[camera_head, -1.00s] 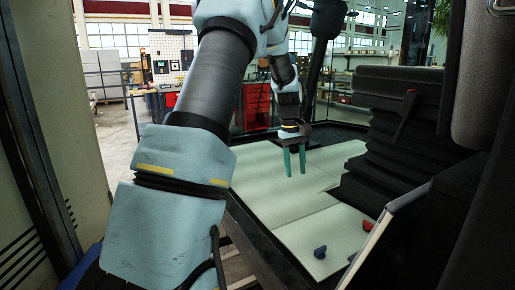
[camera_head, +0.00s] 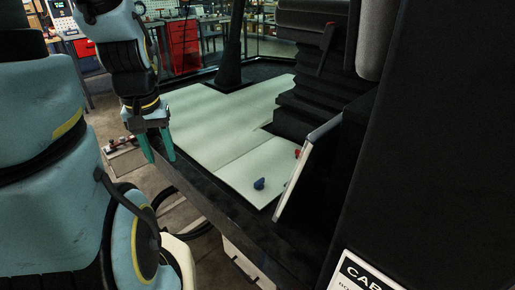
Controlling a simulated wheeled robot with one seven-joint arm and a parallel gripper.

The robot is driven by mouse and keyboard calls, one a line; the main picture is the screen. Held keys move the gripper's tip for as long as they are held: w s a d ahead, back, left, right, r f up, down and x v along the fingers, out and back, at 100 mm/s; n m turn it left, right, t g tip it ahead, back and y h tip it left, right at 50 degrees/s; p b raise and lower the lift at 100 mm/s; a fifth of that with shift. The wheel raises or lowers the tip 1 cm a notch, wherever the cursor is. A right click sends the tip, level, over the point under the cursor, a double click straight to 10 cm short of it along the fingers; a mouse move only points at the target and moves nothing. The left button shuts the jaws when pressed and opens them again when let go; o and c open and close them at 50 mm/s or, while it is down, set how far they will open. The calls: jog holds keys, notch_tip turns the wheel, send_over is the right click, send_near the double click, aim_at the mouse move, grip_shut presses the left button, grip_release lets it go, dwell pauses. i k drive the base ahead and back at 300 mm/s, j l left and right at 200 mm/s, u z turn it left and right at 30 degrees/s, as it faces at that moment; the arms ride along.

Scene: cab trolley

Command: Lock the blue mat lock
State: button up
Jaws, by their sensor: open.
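The blue mat lock (camera_head: 259,184) is a small dark blue knob on the pale floor mat (camera_head: 205,118), near the mat's front corner. A red knob (camera_head: 297,154) sits behind it to the right, close to a tilted light panel. My gripper (camera_head: 158,148) has two green fingers pointing down and spread apart, with nothing between them. In the picture it is left of the blue lock, by the left edge of the cab floor. Its height above the floor is hard to tell. Which way the lock is turned is too small to tell.
A tilted panel with a pale edge (camera_head: 306,168) stands right of the knobs. The black seat base (camera_head: 311,85) rises behind them. A dark sill (camera_head: 215,200) borders the mat. A small box (camera_head: 124,157) stands outside at left. The mat's middle is clear.

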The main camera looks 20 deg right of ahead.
aim_at(259, 185)
jog(key=i+j+z, duration=0.1)
jog(key=i+j, duration=0.6)
jog(key=i, duration=0.15)
